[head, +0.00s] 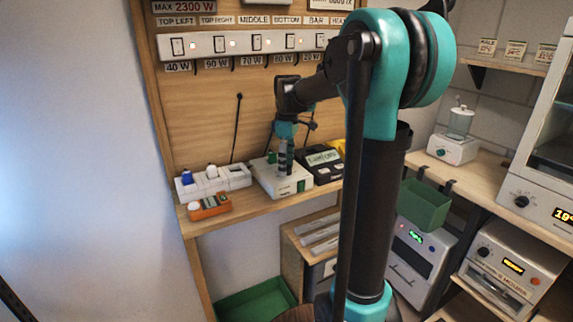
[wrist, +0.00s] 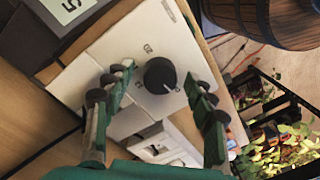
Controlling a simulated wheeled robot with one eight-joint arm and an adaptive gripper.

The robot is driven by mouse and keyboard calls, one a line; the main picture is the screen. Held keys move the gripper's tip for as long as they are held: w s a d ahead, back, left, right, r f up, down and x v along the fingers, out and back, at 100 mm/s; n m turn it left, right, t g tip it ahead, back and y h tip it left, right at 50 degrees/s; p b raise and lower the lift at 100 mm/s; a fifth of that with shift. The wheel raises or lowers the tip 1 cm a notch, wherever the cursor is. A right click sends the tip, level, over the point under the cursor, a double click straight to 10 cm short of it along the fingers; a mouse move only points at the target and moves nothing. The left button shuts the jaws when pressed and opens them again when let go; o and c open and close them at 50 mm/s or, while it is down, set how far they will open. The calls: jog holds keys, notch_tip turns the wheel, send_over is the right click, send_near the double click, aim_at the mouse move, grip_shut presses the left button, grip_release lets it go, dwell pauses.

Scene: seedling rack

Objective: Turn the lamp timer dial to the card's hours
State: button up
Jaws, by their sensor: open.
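The dial (wrist: 160,75) is a round black knob with a white pointer line, on the sloping face of a white device (wrist: 135,40). The pointer aims toward the lower right in the wrist view. Small marks beside the dial are too small to read. In the head view the white device (head: 281,183) stands on the wooden shelf, and my gripper hides its dial. My gripper (wrist: 161,84) is open, with one finger on each side of the dial and a visible gap to both. It also shows in the head view (head: 285,160), pointing down. I cannot identify the hours card.
A black device with a lit display (head: 322,158) stands close on the right. A white socket strip (head: 215,180) and an orange device (head: 210,206) are on the left. Labelled switches (head: 255,43) line the board above. A green bin (head: 425,204) hangs at right.

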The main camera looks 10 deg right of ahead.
jog(key=shift+c, duration=0.3)
jog(key=c, duration=1.1)
jog(key=shift+m, duration=0.4)
jog(key=m, duration=0.4)
jog(key=shift+m, duration=0.3)
jog(key=m, duration=0.4)
jog(key=shift+s+m, duration=0.1)
jog(key=shift+m, duration=0.2)
jog(key=m, duration=0.5)
jog(key=shift+t, duration=0.4)
jog(key=shift+a+m, duration=0.1)
jog(key=shift+m, duration=2.3)
